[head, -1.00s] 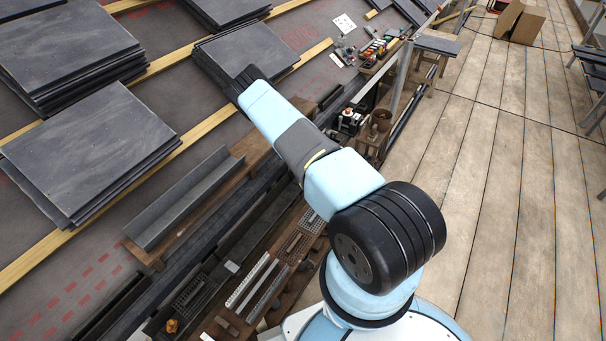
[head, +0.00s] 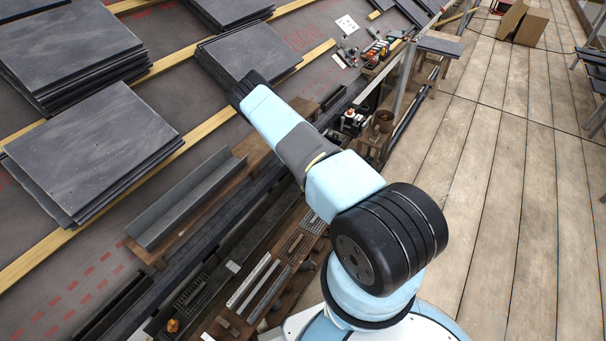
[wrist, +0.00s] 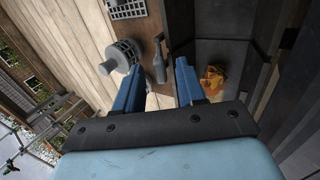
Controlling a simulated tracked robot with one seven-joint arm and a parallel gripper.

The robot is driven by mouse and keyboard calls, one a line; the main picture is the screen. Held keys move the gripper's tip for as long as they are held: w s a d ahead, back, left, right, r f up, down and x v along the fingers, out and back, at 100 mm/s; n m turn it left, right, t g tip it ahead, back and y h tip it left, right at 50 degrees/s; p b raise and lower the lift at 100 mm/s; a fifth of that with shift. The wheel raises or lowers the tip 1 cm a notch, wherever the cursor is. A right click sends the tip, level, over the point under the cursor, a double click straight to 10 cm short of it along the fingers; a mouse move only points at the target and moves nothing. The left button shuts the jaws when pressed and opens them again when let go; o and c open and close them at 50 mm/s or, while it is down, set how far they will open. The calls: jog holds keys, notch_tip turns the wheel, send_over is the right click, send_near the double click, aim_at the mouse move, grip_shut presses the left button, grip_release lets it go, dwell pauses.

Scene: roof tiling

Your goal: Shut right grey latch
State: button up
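A small grey lever-like piece (wrist: 159,68), which may be the grey latch, shows in the wrist view beside the dark trough (wrist: 235,60). My gripper (wrist: 158,64) has its two blue fingers apart, with this piece seen in the gap between them. I cannot tell how near the fingers are to it or whether they touch it. Nothing is held. In the head view my arm reaches toward the roof and my gripper is hidden. No latch can be made out there.
A grey slotted round fitting (wrist: 120,56) is left of the fingers, and an orange-yellow object (wrist: 213,80) lies in the trough.

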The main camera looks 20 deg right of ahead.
jog(key=v, duration=1.3)
jog(key=shift+r, duration=0.35)
jog(key=shift+w+a, duration=0.1)
jog(key=shift+w, duration=0.05)
